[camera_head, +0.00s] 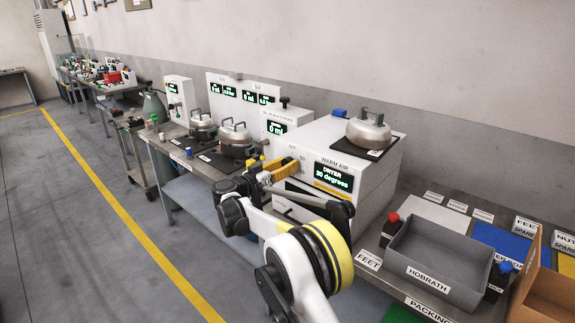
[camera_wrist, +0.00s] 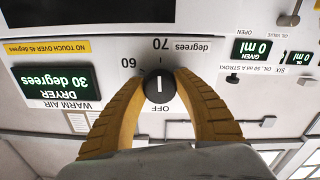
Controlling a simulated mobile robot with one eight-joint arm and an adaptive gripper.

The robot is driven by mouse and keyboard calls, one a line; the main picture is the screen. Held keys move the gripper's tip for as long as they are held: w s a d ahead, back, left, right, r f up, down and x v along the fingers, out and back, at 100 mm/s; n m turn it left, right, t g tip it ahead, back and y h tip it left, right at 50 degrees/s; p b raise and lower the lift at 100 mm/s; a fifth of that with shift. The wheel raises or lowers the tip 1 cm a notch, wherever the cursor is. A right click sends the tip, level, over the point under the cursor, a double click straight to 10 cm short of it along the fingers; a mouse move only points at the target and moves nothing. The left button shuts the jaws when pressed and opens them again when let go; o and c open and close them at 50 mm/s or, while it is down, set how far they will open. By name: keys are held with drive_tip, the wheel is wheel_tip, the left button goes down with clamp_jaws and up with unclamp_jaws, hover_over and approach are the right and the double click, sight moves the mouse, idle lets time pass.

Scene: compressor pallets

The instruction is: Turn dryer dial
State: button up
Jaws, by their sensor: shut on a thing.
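The dryer is a white box (camera_head: 374,182) labelled WARM AIR on the bench, with a display (camera_head: 334,176) reading DRYER 30 degrees. The wrist view, upside down, shows the same display (camera_wrist: 57,84). The dryer dial (camera_wrist: 159,86) is a round black knob with a white mark line, among the markings OFF, 60 and 70. My gripper (camera_wrist: 160,88) has yellow fingers closed on both sides of the dial. In the head view my gripper (camera_head: 268,174) is at the dryer's front face, and the dial is hidden behind it.
A lidded metal pot (camera_head: 368,130) stands on top of the dryer. More pots (camera_head: 235,133) stand on the bench to the left. Open floor (camera_head: 90,240) lies in front.

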drive_tip(key=shift+m, duration=0.3)
drive_tip(key=shift+c, duration=0.2)
drive_tip(key=o, duration=1.2)
drive_tip(key=v, duration=1.2)
drive_tip(key=shift+d+r, duration=0.1)
drive_tip(key=shift+d, duration=0.05)
